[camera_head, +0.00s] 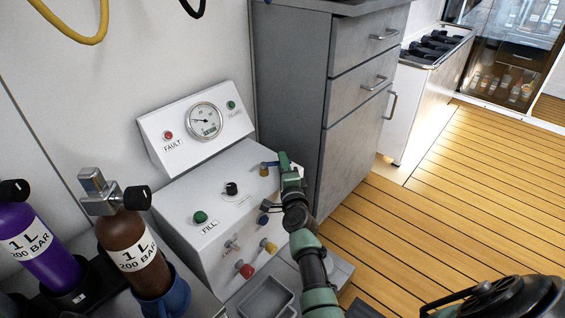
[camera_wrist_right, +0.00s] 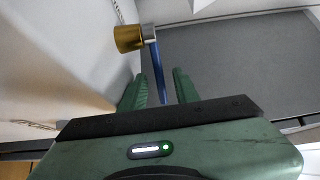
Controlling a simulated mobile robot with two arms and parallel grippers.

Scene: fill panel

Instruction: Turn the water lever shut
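The water lever is a thin blue handle (camera_wrist_right: 158,72) on a brass valve (camera_wrist_right: 128,38), at the upper right of the white fill panel (camera_head: 175,200). In the head view the blue lever (camera_head: 268,164) and brass valve (camera_head: 264,172) show just left of my right gripper (camera_head: 282,160). In the wrist view the green fingers of my right gripper (camera_wrist_right: 159,88) stand apart, with the lever running between them. My left gripper is not in view.
The panel carries a gauge (camera_head: 205,122), a green FILL knob (camera_head: 200,217), a black knob (camera_head: 231,188) and a red knob (camera_head: 246,270). A brown cylinder (camera_head: 135,250) and a purple cylinder (camera_head: 38,250) stand at left. A grey cabinet (camera_head: 300,100) stands close behind my right gripper.

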